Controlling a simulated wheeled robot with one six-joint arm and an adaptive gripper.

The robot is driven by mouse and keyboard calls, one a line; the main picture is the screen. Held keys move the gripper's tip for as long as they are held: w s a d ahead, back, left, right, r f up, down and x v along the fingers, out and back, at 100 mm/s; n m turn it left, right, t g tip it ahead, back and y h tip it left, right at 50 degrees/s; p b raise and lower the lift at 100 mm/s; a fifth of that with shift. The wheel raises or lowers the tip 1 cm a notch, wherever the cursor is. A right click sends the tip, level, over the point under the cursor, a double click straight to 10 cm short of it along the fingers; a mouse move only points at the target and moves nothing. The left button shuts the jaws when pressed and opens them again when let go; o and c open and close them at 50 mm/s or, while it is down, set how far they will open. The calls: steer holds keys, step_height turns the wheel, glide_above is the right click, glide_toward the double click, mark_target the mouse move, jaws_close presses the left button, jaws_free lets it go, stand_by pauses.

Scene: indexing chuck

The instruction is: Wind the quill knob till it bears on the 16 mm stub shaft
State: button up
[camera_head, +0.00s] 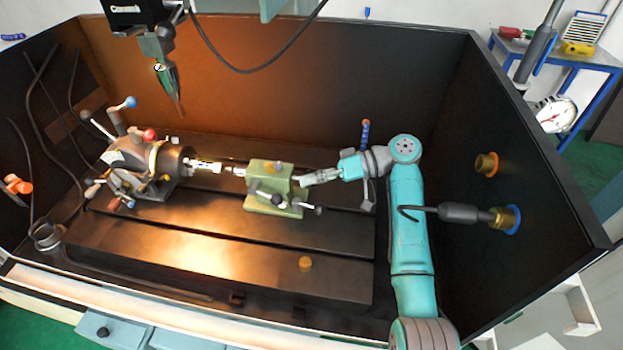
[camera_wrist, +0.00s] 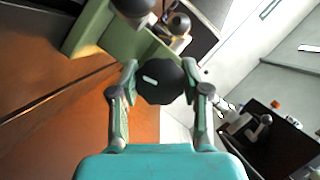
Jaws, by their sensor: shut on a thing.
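The green tailstock (camera_head: 270,184) stands on the slotted table, and its green body also shows in the wrist view (camera_wrist: 95,30). The quill knob (camera_wrist: 160,82) is a dark, many-sided knob with a pale mark, at the tailstock's right end. My gripper (camera_head: 308,181) reaches it from the right. In the wrist view my gripper (camera_wrist: 160,85) has a finger on each side of the knob and is shut on it. The stub shaft (camera_head: 206,165) is a bright piece held in the indexing chuck (camera_head: 165,158). The quill tip (camera_head: 234,170) points at its right end; whether they touch is too small to tell.
A spindle with a pointed tool (camera_head: 166,80) hangs above the chuck. Handles with coloured knobs (camera_head: 130,103) stick out around the chuck. A brass cap (camera_head: 305,264) sits on the front of the table. Dark enclosure walls (camera_head: 450,110) surround the table.

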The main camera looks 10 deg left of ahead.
steer(key=shift+m+g+y, duration=0.3)
steer(key=shift+m+g, duration=0.2)
steer(key=shift+m, duration=0.5)
steer(key=o, duration=1.1)
steer(key=shift+o, duration=0.2)
steer(key=shift+w+d, duration=0.1)
steer(key=v, duration=0.7)
steer(key=shift+d, duration=0.15)
